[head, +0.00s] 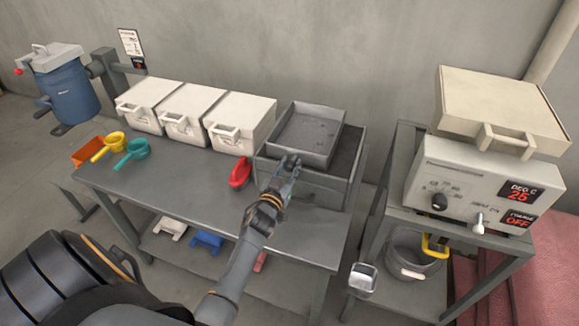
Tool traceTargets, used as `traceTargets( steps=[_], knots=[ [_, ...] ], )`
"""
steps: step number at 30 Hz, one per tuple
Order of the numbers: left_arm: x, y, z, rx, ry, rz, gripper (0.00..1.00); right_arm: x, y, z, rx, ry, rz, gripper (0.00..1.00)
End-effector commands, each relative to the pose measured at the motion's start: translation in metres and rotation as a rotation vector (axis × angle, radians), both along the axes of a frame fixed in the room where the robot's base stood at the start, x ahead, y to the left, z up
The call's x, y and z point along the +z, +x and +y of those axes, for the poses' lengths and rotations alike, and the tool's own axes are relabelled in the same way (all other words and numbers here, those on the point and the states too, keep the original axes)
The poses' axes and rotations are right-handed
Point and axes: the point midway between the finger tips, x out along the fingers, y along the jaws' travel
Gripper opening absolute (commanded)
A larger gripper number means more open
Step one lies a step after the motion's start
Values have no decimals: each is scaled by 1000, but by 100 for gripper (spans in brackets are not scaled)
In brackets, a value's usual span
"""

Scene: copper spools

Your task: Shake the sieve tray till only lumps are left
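The sieve tray (312,121) is a square, shallow grey tray at the back right of the workbench, in the head view. It sits over the left part of a larger dark grey bin (350,180), slightly askew to it. A few small dark specks show on its floor; I cannot tell whether they are lumps or fines. My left gripper (289,161) is at the tray's front wall, with its fingertips against or just in front of the rim. I cannot tell whether they are closed on it. My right gripper is not in view.
Three white lidded boxes (193,116) stand along the back of the bench (190,183). A red tool (240,172) lies left of the bin. Yellow (108,146) and teal (131,153) scoops lie at the left end. A control box (465,190) stands at right. The bench's front middle is clear.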

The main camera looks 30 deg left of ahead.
Motion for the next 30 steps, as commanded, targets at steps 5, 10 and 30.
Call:
traceTargets(
  steps=[5,10,30],
  knots=[
    [0,0,0,0,0,0,0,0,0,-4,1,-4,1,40],
    [-2,3,-13,-2,-4,-2,0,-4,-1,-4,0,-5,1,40],
    [0,10,-42,0,1,1,51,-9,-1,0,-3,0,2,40]
  ],
)
